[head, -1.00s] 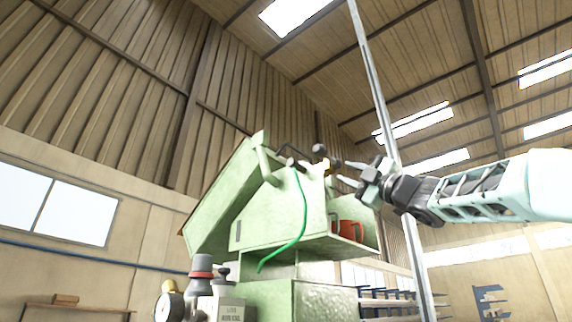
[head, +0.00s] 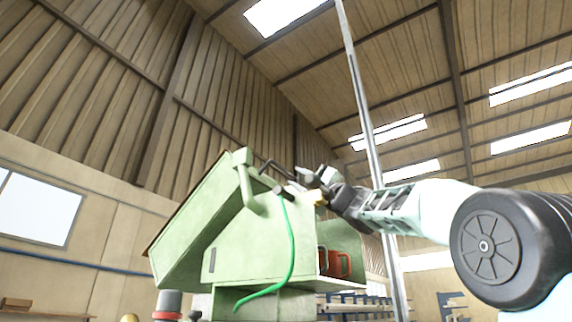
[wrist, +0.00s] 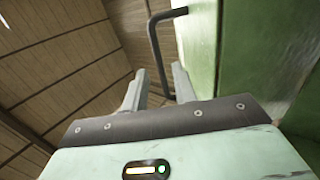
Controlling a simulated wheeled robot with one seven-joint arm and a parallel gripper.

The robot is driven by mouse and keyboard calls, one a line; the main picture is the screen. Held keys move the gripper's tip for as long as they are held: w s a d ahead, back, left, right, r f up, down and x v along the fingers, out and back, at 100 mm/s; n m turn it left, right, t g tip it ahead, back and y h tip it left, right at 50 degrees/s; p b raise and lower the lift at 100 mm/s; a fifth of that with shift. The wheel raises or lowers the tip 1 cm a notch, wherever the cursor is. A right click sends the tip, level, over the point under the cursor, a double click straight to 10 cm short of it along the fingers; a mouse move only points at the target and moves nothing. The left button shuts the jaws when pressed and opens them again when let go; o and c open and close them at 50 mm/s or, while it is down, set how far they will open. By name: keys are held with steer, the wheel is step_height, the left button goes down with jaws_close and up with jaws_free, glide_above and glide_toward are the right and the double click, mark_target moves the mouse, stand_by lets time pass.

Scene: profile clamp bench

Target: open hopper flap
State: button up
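The green hopper (head: 262,238) stands left of centre in the head view, with a large tilted green panel (head: 195,222) on its left side. I cannot tell for sure which panel is the flap. A dark bent handle (head: 272,170) sticks up at the hopper's top; it also shows in the wrist view (wrist: 155,45). My gripper (head: 303,178) is at the hopper's top, just right of the handle. In the wrist view its two fingers (wrist: 159,72) are apart, with the handle's bar appearing between them. Contact cannot be made out.
A green hose (head: 291,250) hangs down the hopper's front. Red mugs (head: 335,262) sit in an open bay on its right. A tall metal post (head: 366,110) rises behind my arm.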

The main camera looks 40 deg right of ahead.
mark_target(287, 173)
steer(key=p+x, duration=0.3)
steer(key=x, duration=0.2)
steer(key=shift+w+r, duration=0.2)
steer(key=shift+w, duration=0.05)
steer(key=shift+a+f, duration=0.1)
jaws_close()
